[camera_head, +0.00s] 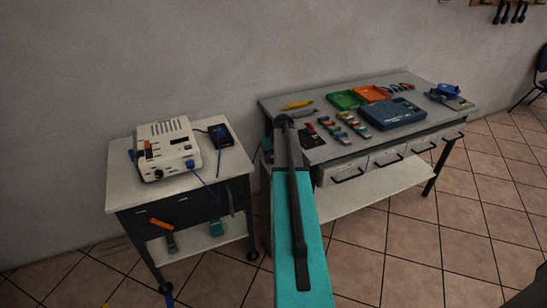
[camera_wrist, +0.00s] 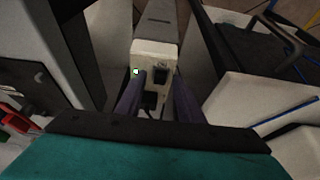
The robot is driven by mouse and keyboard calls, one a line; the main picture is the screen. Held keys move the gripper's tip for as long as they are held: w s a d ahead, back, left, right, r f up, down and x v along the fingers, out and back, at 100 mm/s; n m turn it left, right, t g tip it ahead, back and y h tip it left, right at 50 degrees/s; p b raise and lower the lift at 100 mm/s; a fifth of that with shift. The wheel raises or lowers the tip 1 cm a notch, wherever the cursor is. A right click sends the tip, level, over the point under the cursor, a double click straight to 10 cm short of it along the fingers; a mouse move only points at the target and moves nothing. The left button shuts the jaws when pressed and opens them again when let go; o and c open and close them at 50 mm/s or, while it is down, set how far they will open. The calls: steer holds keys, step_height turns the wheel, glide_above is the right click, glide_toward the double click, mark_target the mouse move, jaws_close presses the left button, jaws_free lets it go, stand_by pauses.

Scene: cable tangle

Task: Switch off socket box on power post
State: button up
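A white socket box (camera_wrist: 155,52) shows in the wrist view, mounted at the end of a grey post (camera_wrist: 160,18). It has a black switch (camera_wrist: 160,75) on its face and a dark socket opening lower down. My gripper (camera_wrist: 158,88) is open, its two dark purple fingers apart, one on either side of the box's lower face. I cannot tell whether they touch it. The switch's position is too small to read. In the head view my teal arm hides the gripper, and I cannot make out the box there.
A small table (camera_head: 125,198) with a white power unit (camera_head: 167,149) and a blue cable stands left of my arm. A workbench (camera_head: 440,118) with trays and a blue case (camera_head: 392,113) stands right. The post area between them is narrow. Tiled floor in front is mostly clear.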

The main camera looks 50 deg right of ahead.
jaws_close()
steer(key=shift+w+d+r+g+y+p, duration=0.15)
steer(key=shift+w+g+y+p, duration=0.15)
steer(key=shift+g+p, duration=0.25)
steer(key=shift+w+d+g+y+p, duration=0.15)
steer(key=shift+w+g+y+p, duration=0.2)
steer(key=shift+g+p, duration=0.55)
steer(key=shift+s+g, duration=0.1)
steer(key=shift+g, duration=0.15)
